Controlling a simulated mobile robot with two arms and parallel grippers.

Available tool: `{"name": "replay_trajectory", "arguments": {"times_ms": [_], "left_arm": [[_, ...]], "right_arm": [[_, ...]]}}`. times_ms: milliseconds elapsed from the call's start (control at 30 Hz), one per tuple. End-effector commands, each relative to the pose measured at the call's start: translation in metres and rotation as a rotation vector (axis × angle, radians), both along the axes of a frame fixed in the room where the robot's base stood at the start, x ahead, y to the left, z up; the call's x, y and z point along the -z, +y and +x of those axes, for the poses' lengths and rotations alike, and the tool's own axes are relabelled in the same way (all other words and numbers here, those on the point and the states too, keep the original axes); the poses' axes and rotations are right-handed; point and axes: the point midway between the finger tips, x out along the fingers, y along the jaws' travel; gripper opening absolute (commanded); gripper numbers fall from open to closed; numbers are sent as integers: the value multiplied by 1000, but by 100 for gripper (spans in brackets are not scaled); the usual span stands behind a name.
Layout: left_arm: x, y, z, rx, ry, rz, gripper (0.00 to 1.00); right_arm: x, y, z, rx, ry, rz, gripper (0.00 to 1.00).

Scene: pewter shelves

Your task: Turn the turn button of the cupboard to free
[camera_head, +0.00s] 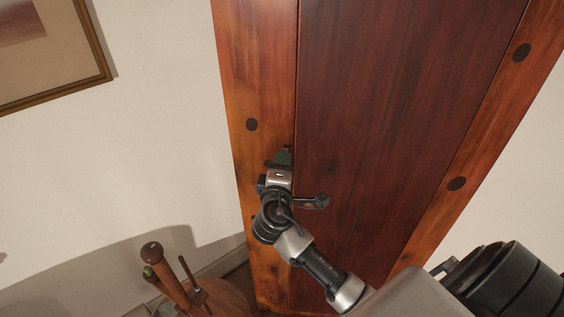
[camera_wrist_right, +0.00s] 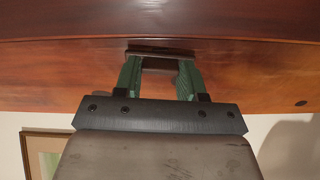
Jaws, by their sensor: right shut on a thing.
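The cupboard (camera_head: 400,120) fills the middle of the head view, with a dark red-brown door and a lighter orange frame. The turn button (camera_wrist_right: 160,50) shows in the right wrist view as a small dark bar at the fingertips, close to the seam between frame and door and roughly parallel to it. In the head view my right gripper mostly hides it. My right gripper (camera_head: 283,155) is at the left frame beside this seam. Its green fingers (camera_wrist_right: 158,72) are shut on the turn button. My left gripper is not in view.
A turned wooden piece of furniture (camera_head: 172,275) stands low at the left, near the cupboard's foot. A framed picture (camera_head: 55,83) hangs on the pale wall at the upper left. Dark round plugs (camera_head: 251,124) dot the frame. The wall between picture and cupboard is clear.

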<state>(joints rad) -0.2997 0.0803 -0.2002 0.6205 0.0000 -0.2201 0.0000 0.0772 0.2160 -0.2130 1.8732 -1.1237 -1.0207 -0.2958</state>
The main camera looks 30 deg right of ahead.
Motion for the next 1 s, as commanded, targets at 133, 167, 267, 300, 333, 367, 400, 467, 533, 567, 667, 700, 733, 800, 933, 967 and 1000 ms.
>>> {"name": "replay_trajectory", "arguments": {"times_ms": [133, 167, 267, 300, 333, 367, 400, 467, 533, 567, 667, 700, 733, 800, 933, 967, 1000], "left_arm": [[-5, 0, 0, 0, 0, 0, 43], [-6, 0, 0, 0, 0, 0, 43], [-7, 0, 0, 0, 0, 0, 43], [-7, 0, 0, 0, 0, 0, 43], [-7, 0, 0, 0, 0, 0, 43], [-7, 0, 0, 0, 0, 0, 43], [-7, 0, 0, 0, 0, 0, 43], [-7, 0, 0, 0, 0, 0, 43], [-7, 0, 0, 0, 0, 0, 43], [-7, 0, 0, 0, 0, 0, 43], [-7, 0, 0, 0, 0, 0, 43], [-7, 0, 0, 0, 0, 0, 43], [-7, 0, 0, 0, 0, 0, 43], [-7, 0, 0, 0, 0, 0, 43], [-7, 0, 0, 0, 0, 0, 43], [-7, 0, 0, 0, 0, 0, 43], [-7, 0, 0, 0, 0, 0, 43]], "right_arm": [[0, 1, 0, -2, 38, -43, 17], [0, 1, 0, -2, 43, -49, 17], [0, 1, 0, -3, 57, -66, 17], [1, 1, 0, -3, 60, -69, 17], [1, 1, 0, -3, 63, -71, 17], [1, 1, 0, -3, 65, -73, 17], [1, 1, 0, -3, 67, -76, 17], [1, 1, 0, -3, 68, -77, 17], [1, 1, 0, -3, 69, -79, 17], [1, 1, 0, -3, 70, -79, 17], [1, 1, 0, -3, 70, -79, 17], [1, 1, 0, -3, 70, -79, 17], [1, 1, 0, -3, 70, -79, 17], [2, 1, 0, -3, 70, -79, 43], [1, 1, 0, -2, 68, -78, 63], [1, 1, 0, -2, 68, -78, 66], [1, 1, 0, -2, 68, -78, 66]]}}
